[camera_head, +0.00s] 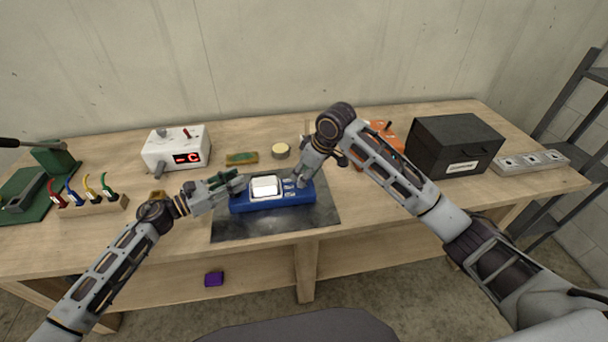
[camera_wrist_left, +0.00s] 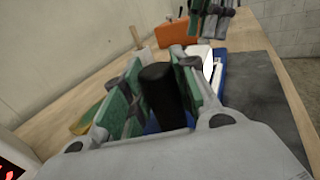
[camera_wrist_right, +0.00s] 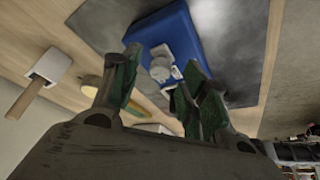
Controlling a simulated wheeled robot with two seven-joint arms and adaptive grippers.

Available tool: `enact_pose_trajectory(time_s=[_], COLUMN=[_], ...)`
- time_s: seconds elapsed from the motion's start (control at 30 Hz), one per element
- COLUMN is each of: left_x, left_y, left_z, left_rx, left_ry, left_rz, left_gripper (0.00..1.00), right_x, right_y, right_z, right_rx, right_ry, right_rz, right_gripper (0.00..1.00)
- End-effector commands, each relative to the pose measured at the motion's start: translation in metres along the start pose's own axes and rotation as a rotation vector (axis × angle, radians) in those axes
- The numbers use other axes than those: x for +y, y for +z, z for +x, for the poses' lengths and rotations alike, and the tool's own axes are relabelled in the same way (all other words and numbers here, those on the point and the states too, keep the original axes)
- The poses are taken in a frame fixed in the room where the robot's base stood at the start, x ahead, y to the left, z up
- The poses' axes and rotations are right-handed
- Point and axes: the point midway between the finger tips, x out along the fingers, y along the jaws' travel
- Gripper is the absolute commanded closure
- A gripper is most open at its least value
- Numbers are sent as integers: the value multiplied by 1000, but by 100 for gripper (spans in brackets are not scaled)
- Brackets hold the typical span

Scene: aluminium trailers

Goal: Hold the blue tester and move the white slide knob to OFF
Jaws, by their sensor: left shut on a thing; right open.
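The blue tester (camera_head: 296,195) lies on a dark mat (camera_head: 325,215) at the middle of the bench, with a lit white screen (camera_head: 264,187) on top. My left gripper (camera_head: 236,184) is at its left end, shut on a black upright grip (camera_wrist_left: 160,90) that stands at the tester. My right gripper (camera_head: 303,172) is over the tester's right end. In the right wrist view its fingers (camera_wrist_right: 160,76) are apart, pointing at a pale knob (camera_wrist_right: 161,66) on the blue body (camera_wrist_right: 170,35). I cannot tell whether they touch it or read any OFF mark.
A white meter with a red display (camera_head: 178,150) and coloured leads (camera_head: 85,190) are at left. A green-topped piece (camera_head: 242,158) and a round tin (camera_head: 281,151) lie behind the tester. An orange case (camera_head: 380,135), black box (camera_head: 455,145) and grey strip (camera_head: 530,161) are at right.

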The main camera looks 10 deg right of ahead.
Motion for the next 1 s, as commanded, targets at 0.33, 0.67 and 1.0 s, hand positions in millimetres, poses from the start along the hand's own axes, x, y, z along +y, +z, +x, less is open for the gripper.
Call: enact_pose_trajectory(time_s=[0.33,0.67,1.0], left_x=[0,0,0], left_y=[0,0,0], left_z=[0,0,0], left_rx=[1,1,1], left_ry=[1,1,1], left_rz=[1,1,1], left_gripper=[100,100,100], right_x=[0,0,0], right_y=[0,0,0], right_z=[10,10,10], right_rx=[1,0,0], right_ry=[0,0,0], right_rz=[-1,-1,0], right_gripper=[56,79,100])
